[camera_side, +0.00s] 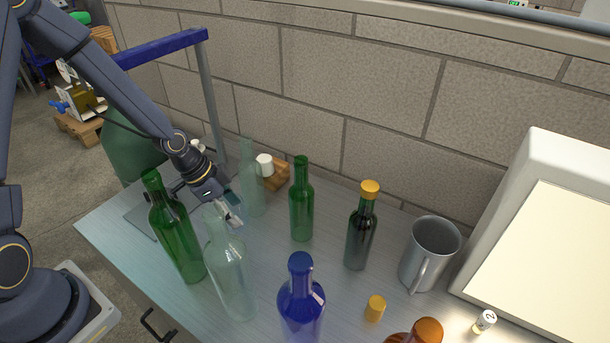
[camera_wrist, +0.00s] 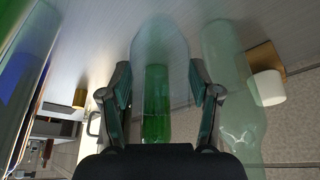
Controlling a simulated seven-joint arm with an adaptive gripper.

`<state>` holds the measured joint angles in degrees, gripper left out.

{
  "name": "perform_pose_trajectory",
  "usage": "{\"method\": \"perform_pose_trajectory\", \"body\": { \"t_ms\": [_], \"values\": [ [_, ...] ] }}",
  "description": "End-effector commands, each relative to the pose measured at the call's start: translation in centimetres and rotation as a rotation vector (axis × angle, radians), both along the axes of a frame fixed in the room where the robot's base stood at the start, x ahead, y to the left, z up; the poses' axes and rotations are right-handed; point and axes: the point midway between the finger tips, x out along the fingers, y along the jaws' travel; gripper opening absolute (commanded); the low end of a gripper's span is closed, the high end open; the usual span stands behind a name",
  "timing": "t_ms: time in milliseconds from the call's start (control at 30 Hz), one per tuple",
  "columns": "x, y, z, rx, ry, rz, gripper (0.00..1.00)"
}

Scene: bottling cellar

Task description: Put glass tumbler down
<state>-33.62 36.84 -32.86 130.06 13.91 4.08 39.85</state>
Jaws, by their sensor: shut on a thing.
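My gripper (camera_wrist: 160,85) is shut on a clear glass tumbler (camera_wrist: 160,40), which shows as a faint rounded outline between the two fingers in the wrist view. A green bottle (camera_wrist: 155,108) shows through and behind the glass there. In the side view my gripper (camera_side: 232,212) is low over the left part of the table (camera_side: 110,222), among several bottles. The tumbler is very faint there, partly behind a clear bottle. I cannot tell whether its base touches the table.
A green bottle (camera_side: 176,232) and clear bottle (camera_side: 230,272) stand in front of my gripper; a pale bottle (camera_side: 250,182) stands behind. A green bottle (camera_side: 301,205), blue bottle (camera_side: 301,305), dark bottle (camera_side: 361,232) and grey mug (camera_side: 428,255) stand to the right. A brick wall (camera_side: 390,100) backs the table.

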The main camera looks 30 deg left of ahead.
Motion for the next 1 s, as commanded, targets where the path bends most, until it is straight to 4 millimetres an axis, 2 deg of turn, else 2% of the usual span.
{"method": "perform_pose_trajectory", "body": {
  "t_ms": [200, 300, 667, 700, 933, 1000],
  "values": [
    [0.0, -0.1, -3.1, -0.002, 0.003, 0.000, 0.25],
    [0.0, 0.0, -3.9, 0.000, 0.000, -0.001, 0.25],
    [0.0, 0.0, -4.3, 0.001, -0.001, 0.000, 0.25],
    [0.0, 0.0, -4.3, 0.001, -0.001, 0.000, 0.64],
    [0.0, 0.0, -4.3, 0.001, -0.001, 0.001, 0.87],
    [0.0, 0.0, -4.3, 0.001, -0.001, 0.001, 0.88]
  ]
}}
